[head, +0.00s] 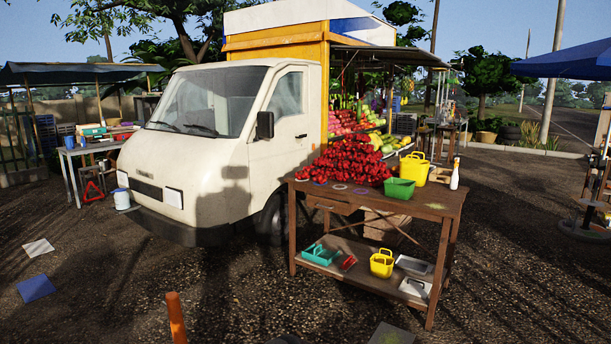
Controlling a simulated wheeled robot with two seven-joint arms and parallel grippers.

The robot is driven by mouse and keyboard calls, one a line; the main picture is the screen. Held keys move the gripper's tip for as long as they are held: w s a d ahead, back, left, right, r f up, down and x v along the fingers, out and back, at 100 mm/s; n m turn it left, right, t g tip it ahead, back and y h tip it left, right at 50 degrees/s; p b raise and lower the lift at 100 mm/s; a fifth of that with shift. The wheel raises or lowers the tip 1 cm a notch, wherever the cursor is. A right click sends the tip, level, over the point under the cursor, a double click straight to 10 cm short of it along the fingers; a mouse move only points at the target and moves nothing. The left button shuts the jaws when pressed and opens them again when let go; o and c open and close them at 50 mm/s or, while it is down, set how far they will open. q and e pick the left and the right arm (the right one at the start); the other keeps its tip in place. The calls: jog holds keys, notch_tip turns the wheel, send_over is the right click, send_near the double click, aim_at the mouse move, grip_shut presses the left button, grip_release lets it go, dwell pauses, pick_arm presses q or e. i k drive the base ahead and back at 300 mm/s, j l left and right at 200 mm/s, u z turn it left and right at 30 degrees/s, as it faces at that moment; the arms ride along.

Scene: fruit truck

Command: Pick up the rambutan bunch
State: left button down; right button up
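A large heap of red rambutans (350,162) lies on the top of a brown wooden table (436,207), at the right of the truck's cab. Single bunches cannot be told apart at this distance. Neither of my grippers shows in the head view.
A cream truck (205,130) with fruit displays stands behind the table. A green basket (399,188), yellow basket (414,168) and white bottle (455,175) share the tabletop. The lower shelf holds a teal basket (321,255) and yellow basket (382,263). An orange post (176,318) stands in front; nearby ground is mostly clear.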

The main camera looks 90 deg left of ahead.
aim_at(300, 174)
jog(key=k+u, duration=0.2)
jog(key=u, duration=0.9)
jog(key=i+l+u, duration=0.1)
jog(key=u, duration=0.15)
jog(key=i+l+u, duration=0.1)
jog(key=l+u, duration=0.15)
jog(key=u, duration=0.8)
jog(key=j, duration=0.1)
jog(key=i+l, duration=0.55)
jog(key=i, duration=0.15)
jog(key=i+l, duration=1.1)
jog(key=i, duration=0.25)
jog(key=i+j, duration=0.2)
jog(key=i, duration=0.35)
jog(key=i+j, duration=0.15)
jog(key=i, duration=0.45)
jog(key=i+j, duration=0.2)
jog(key=i, duration=0.35)
